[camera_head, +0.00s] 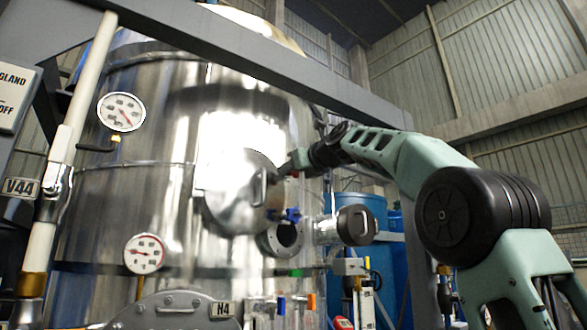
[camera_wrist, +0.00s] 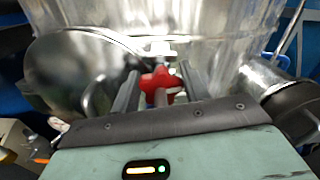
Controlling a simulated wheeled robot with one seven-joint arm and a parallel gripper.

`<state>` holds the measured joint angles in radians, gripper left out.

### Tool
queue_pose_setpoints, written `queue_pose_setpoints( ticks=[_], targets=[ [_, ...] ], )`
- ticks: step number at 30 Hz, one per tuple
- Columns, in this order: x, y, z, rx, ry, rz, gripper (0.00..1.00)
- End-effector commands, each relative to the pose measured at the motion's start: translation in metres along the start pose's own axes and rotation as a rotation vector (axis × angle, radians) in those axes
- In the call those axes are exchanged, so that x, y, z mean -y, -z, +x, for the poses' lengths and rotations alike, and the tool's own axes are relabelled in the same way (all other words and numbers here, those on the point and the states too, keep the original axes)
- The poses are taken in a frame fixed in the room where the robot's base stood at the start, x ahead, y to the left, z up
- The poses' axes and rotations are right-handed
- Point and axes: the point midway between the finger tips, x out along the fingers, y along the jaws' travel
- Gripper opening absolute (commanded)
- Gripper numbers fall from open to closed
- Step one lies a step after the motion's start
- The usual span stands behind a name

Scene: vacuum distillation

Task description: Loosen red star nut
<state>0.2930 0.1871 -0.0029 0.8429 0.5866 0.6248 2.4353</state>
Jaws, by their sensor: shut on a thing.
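The red star nut (camera_wrist: 160,84) shows in the middle of the wrist view, between the two grey fingers of my gripper (camera_wrist: 160,92). The fingers are shut on it from the left and right. In the head view my gripper (camera_head: 298,163) reaches to the right edge of the round hatch cover (camera_head: 236,192) on the steel tank. Only a small bit of red shows at its tip there, and the gripper hides most of the nut. The cover also fills the left of the wrist view (camera_wrist: 85,75).
The shiny tank (camera_head: 130,205) stands close in front of my arm. Below the cover are a blue-handled fitting (camera_head: 292,215), an open flanged port (camera_head: 284,238) and a capped pipe (camera_head: 355,225). A grey beam (camera_head: 240,60) crosses above. Blue barrels (camera_head: 362,207) stand behind.

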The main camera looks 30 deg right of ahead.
Motion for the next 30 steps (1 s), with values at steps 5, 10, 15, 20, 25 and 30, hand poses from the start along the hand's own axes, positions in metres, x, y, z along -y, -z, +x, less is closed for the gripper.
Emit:
queue_pose_setpoints(
  ticks=[5, 10, 15, 20, 25, 30],
  targets=[
    [-0.001, -0.0011, -0.0004, 0.0, -0.001, -0.162, 0.22],
    [-0.0019, -0.0009, -0.0006, 0.001, -0.001, -0.323, 0.22],
    [-0.0028, -0.0003, -0.0005, 0.001, 0.0, -0.485, 0.22],
    [-0.0035, 0.0004, -0.0003, 0.001, 0.0, -0.637, 0.22],
    [-0.0042, 0.0013, -0.0003, 0.001, 0.0, -0.798, 0.22],
    [-0.0048, 0.0021, -0.0003, 0.002, -0.001, -0.96, 0.22]
  ],
)
